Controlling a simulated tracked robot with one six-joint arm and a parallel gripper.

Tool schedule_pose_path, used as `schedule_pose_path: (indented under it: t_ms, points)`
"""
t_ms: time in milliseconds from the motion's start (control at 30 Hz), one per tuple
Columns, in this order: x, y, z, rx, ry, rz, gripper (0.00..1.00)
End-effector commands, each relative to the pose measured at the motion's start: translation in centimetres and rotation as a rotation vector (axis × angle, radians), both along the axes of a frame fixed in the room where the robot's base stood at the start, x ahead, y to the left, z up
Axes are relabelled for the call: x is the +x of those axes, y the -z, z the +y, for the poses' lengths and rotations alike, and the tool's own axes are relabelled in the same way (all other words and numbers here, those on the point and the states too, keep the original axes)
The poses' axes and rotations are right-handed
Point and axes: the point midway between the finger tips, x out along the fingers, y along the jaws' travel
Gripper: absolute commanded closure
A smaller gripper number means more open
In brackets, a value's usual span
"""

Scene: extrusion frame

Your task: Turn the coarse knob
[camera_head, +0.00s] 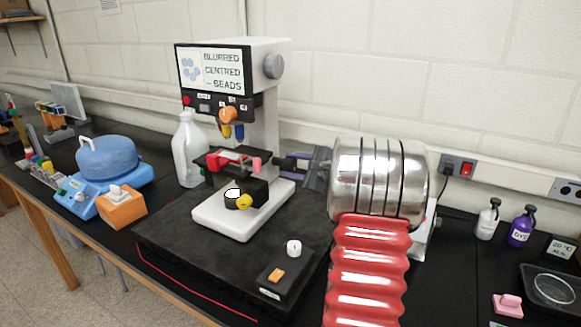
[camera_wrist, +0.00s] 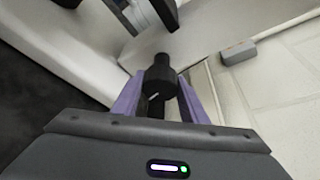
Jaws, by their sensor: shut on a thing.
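The microscope (camera_head: 262,110) stands on a black slab, and its screen reads "BLURRED", "CENTRED" and "BEADS". In the wrist view, the black coarse knob (camera_wrist: 158,84) has a short white mark and a narrower black end piece (camera_wrist: 162,60). The purple fingers of my gripper (camera_wrist: 160,98) lie on both sides of this knob and are shut on it. In the head view, my gripper (camera_head: 292,166) reaches in at the right side of the microscope, beside its stage (camera_head: 228,158).
A white jug (camera_head: 188,150) stands behind the stage at left. A small black box (camera_head: 283,281) with an orange button lies on the slab in front. Bottles (camera_head: 521,228) stand at right. The slab's front left is clear.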

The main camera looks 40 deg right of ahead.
Motion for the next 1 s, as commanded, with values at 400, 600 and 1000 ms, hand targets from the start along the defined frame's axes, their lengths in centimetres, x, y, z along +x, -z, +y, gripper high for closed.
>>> schedule_pose_path:
  t_ms: [400, 600, 1000]
  points:
    - [-0.04, 0.25, 0.05, 0.052, -0.003, 0.017, 0.83]
    - [-0.05, 0.32, 0.06, 0.140, -0.003, 0.044, 0.83]
    - [-0.07, 0.47, 0.09, 0.215, -0.001, 0.067, 0.83]
